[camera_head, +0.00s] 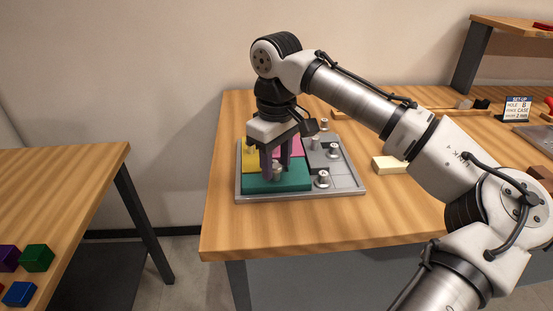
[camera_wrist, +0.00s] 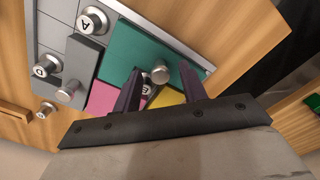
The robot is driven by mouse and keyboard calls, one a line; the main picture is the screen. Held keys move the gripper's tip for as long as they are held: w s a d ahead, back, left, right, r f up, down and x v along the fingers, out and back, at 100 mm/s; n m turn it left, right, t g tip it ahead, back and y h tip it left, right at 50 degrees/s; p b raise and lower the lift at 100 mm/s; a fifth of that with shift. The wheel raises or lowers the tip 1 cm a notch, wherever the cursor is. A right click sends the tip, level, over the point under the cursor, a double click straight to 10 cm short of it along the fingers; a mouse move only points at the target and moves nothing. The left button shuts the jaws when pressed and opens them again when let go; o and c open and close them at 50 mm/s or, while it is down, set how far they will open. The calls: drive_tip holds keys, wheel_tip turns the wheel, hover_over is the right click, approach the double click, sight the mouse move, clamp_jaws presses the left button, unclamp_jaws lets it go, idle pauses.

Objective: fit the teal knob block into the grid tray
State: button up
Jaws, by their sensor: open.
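The teal knob block (camera_head: 297,182) lies flat in the front left part of the grid tray (camera_head: 300,199), lined up with its edges. Its silver knob (camera_wrist: 160,75) stands up in the wrist view. My gripper (camera_head: 277,167) is open and low over the block, with one finger on each side of the knob and a gap to it in the wrist view (camera_wrist: 163,84). Yellow (camera_head: 249,158) and pink (camera_head: 297,147) blocks sit behind the teal one. Whether the teal block is fully seated I cannot tell.
Grey blocks with knobs (camera_head: 319,158) and round lettered knobs (camera_wrist: 92,20) occupy the tray's right side, where some cells are bare. A cream block (camera_head: 390,165) lies right of the tray. A sign (camera_head: 517,108) stands further back. Coloured cubes (camera_head: 37,257) lie on the left table.

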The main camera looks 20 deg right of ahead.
sight(277, 166)
drive_tip(key=shift+r, duration=0.1)
wheel_tip(277, 166, up, 12)
drive_tip(key=p, duration=0.1)
idle(0.4)
idle(0.4)
